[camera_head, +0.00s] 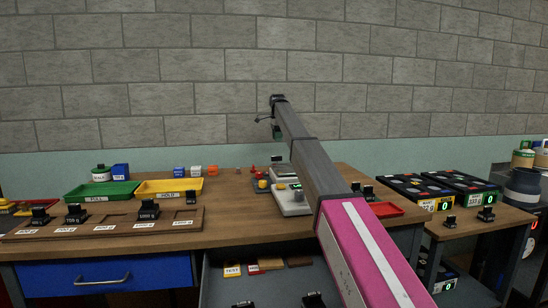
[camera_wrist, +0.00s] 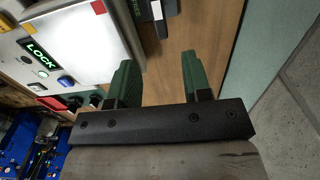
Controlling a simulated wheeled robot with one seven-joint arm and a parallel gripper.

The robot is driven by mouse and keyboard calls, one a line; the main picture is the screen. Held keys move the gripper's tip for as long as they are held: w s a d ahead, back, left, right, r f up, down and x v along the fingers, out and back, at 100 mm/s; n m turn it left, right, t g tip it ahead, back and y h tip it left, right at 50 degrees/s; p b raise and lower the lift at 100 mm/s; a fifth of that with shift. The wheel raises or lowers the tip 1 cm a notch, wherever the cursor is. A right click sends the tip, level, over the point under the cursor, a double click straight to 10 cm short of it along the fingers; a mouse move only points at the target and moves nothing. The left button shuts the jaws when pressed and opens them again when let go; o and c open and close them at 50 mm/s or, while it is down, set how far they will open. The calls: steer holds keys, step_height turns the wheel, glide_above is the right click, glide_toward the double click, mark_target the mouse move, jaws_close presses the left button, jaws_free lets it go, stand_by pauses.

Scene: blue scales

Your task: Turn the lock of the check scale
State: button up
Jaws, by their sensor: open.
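The check scale (camera_head: 291,204) is a pale grey unit on the wooden workbench, partly hidden by my arm in the head view. In the wrist view, its pale panel (camera_wrist: 88,50) fills the upper left. A lit green LOCK label (camera_wrist: 40,52) is on it, with a small blue-capped button (camera_wrist: 66,81) and other small controls beside it. I cannot tell which part turns. My gripper (camera_wrist: 156,62) has two green fingers, spread apart and empty. They are to the right of the scale's panel, over bare wood.
A green tray (camera_head: 102,191) and a yellow tray (camera_head: 169,186) stand left on the workbench (camera_head: 235,225). A wooden rack (camera_head: 110,222) with labelled black blocks lies in front. An open drawer (camera_head: 222,280) is below. Black-framed scales (camera_head: 418,187) stand right. A dark block (camera_wrist: 152,18) is beyond the fingers.

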step_height(320, 180, down, 10)
jaws_close()
stand_by(0.5)
